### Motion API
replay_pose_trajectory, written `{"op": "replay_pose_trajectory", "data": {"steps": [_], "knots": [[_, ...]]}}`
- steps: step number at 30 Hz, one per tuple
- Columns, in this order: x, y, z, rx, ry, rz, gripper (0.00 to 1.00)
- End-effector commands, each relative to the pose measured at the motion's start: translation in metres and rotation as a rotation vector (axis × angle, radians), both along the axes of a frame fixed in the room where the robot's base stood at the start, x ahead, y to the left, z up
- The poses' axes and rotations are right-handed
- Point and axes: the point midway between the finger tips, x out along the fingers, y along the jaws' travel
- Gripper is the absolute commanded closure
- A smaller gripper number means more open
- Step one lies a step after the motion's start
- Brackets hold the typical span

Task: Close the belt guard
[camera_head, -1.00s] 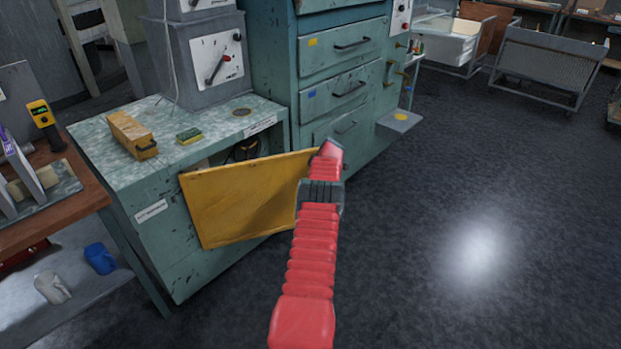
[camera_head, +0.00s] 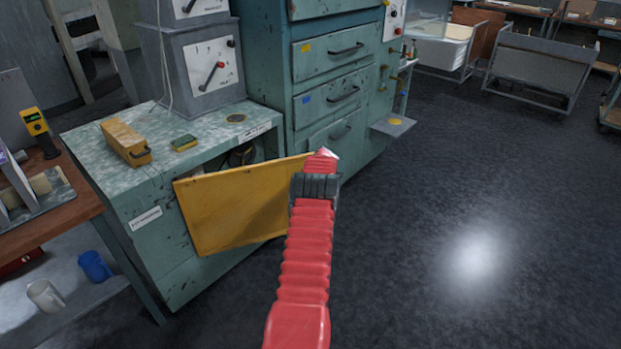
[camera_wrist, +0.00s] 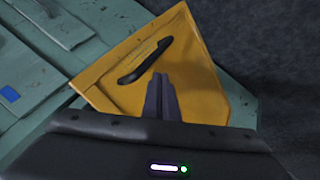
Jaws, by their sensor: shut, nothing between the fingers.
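The belt guard is a yellow panel (camera_head: 235,208) standing open, swung out from the front of the green cabinet (camera_head: 165,255). Part of the dark opening (camera_head: 240,157) shows above its top edge. In the wrist view the yellow guard (camera_wrist: 195,75) carries a black handle (camera_wrist: 146,60). My gripper (camera_wrist: 162,80) is shut and empty, its fingertips in front of the panel just below the handle in the picture. I cannot tell whether they touch it. In the head view my red arm (camera_head: 308,240) reaches to the guard's right edge and hides the gripper fingers.
A yellow-brown box (camera_head: 125,142), a small sponge-like block (camera_head: 184,143) and a grey control box (camera_head: 195,75) stand on the cabinet top. Teal drawers (camera_head: 330,95) rise behind. A wooden bench (camera_head: 70,210) is at left. The floor (camera_head: 460,200) at right is clear.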

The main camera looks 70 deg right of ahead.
Motion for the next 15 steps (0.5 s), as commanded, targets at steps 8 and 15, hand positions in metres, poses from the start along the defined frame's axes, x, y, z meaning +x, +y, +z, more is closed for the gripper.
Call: {"op": "replay_pose_trajectory", "data": {"steps": [8, 15], "knots": [[0.001, 0.018, 0.000, 0.002, 0.000, 0.001, 1.00], [-0.008, 0.029, 0.015, 0.001, 0.000, -0.001, 1.00]]}}
